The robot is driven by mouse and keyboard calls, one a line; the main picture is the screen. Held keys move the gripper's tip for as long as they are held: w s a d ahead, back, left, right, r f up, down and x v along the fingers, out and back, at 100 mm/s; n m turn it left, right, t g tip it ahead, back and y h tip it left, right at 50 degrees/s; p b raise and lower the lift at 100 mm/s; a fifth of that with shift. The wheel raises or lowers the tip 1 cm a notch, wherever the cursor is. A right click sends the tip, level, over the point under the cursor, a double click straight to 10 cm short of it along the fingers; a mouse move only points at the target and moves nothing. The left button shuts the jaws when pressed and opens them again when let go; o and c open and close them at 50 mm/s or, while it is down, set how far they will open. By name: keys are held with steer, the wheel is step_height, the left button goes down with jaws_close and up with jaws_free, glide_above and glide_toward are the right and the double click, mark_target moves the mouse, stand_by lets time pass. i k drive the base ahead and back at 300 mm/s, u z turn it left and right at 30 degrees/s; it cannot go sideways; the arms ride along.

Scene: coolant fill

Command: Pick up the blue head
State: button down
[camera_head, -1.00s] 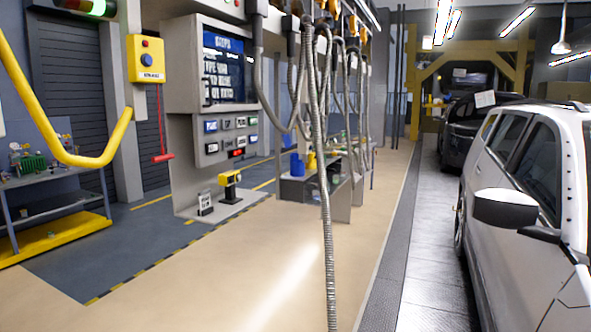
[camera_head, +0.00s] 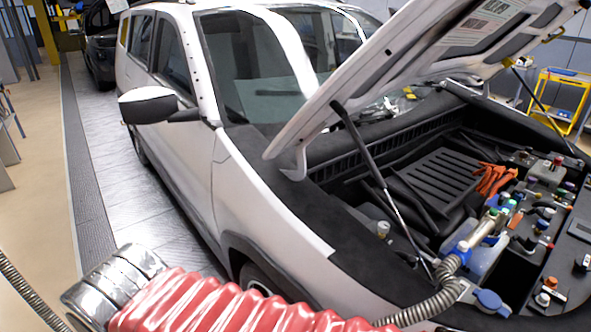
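A blue head (camera_head: 461,248) sits at the end of a grey ribbed hose (camera_head: 440,303) in the open engine bay. It is at the left end of a pale translucent tank (camera_head: 484,262); whether it is joined to the tank I cannot tell. The hose curves down and left and passes out of sight near my red bellows-covered arm. My gripper is not in view.
The white car (camera_head: 260,200) has its hood (camera_head: 400,75) raised on a thin strut (camera_head: 375,175). Orange cables (camera_head: 493,180), several coloured caps and a flat blue cap (camera_head: 489,301) are in the bay. A dark car (camera_head: 101,45) stands behind.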

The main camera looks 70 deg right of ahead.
mark_target(486, 234)
steer(key=z, duration=0.05)
steer(key=k, duration=1.05)
steer(key=z, duration=3.7)
